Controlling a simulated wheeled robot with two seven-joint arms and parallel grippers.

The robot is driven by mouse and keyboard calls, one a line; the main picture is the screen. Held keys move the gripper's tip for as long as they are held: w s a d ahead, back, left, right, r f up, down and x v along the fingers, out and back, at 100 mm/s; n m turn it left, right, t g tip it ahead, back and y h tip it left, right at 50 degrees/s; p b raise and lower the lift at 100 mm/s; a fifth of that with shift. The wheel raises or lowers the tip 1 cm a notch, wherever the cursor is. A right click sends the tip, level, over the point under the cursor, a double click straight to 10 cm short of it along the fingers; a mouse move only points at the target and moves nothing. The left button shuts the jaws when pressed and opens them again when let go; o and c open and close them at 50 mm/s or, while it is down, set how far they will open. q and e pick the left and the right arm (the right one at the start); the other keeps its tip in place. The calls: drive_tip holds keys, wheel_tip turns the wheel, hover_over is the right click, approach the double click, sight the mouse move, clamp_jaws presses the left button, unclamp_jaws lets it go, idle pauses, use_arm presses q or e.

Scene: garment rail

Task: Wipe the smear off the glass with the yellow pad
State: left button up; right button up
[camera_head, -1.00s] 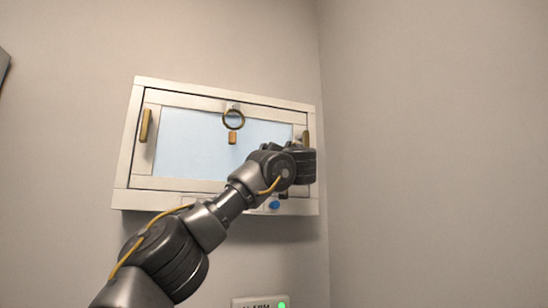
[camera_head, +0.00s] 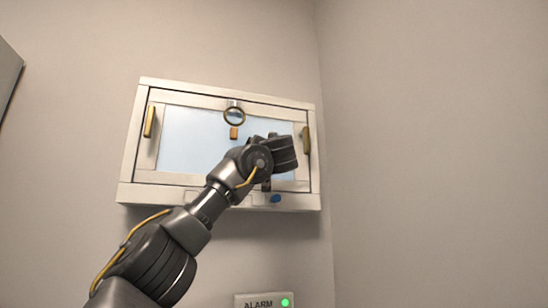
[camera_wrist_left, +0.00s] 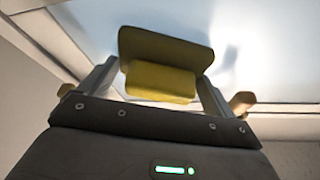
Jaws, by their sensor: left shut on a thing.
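The glass pane (camera_head: 185,140) is a pale blue panel in a white framed cabinet on the wall. It also fills the upper part of the left wrist view (camera_wrist_left: 270,50). My left gripper (camera_wrist_left: 158,85) is shut on the yellow pad (camera_wrist_left: 165,48), holding it by its block-shaped grip. The pad's flat face is up at the glass; I cannot tell whether it touches. In the head view the left wrist covers the lower right of the glass and hides the pad. A faint darker patch shows on the glass right of the pad, perhaps a shadow. No smear stands out clearly. My right gripper is not in view.
Brass handles sit on the left (camera_head: 149,121) and right (camera_head: 307,139) of the frame. A blue knob (camera_head: 275,198) is below. An alarm box (camera_head: 263,301) with a green light is lower down.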

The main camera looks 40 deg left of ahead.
use_arm(q)
drive_tip(key=shift+s+a, duration=0.55)
drive_tip(key=shift+s, duration=0.1)
drive_tip(key=shift+s+d+f+b, duration=0.15)
drive_tip(key=shift+d+b, duration=0.2)
drive_tip(key=shift+b, duration=0.3)
drive_tip(key=shift+s+d+b, duration=0.7)
drive_tip(key=shift+s+d, duration=0.05)
drive_tip(key=shift+d, duration=0.35)
drive_tip(key=shift+s+d+b, duration=0.65)
drive_tip(key=shift+s+d, duration=0.1)
drive_tip(key=shift+d, duration=0.3)
